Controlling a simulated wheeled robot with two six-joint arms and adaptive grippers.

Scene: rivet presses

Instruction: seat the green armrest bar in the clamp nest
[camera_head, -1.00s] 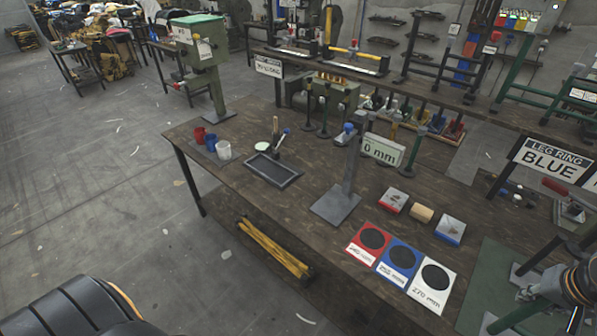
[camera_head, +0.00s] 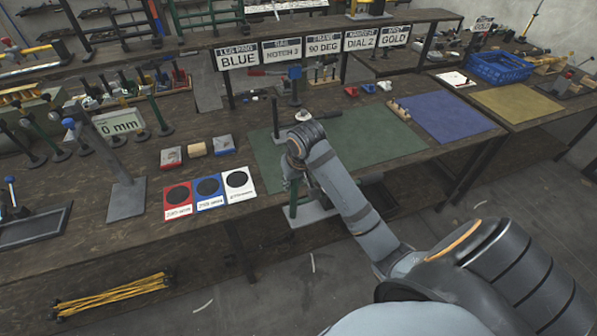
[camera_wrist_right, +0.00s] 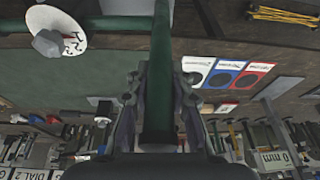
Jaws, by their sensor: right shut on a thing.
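My right gripper (camera_head: 292,176) is at the front edge of the green mat, partly hidden by its own wrist. In the right wrist view its fingers (camera_wrist_right: 158,105) are closed on both sides of a green bar (camera_wrist_right: 160,75). The bar runs away from the gripper to a green crosspiece (camera_wrist_right: 112,23). In the head view a short green length (camera_head: 293,197) shows below the gripper, beside a grey plate (camera_head: 312,212) at the table edge. I cannot make out the clamp nest for certain. My left gripper is not in view.
A white dial disc with a grey knob (camera_wrist_right: 50,43) is near the crosspiece. Red, blue and white cards (camera_head: 208,190) lie left of the green mat (camera_head: 375,130). A post on a grey base (camera_head: 126,198) stands farther left. The blue mat (camera_head: 447,115) is clear in its middle.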

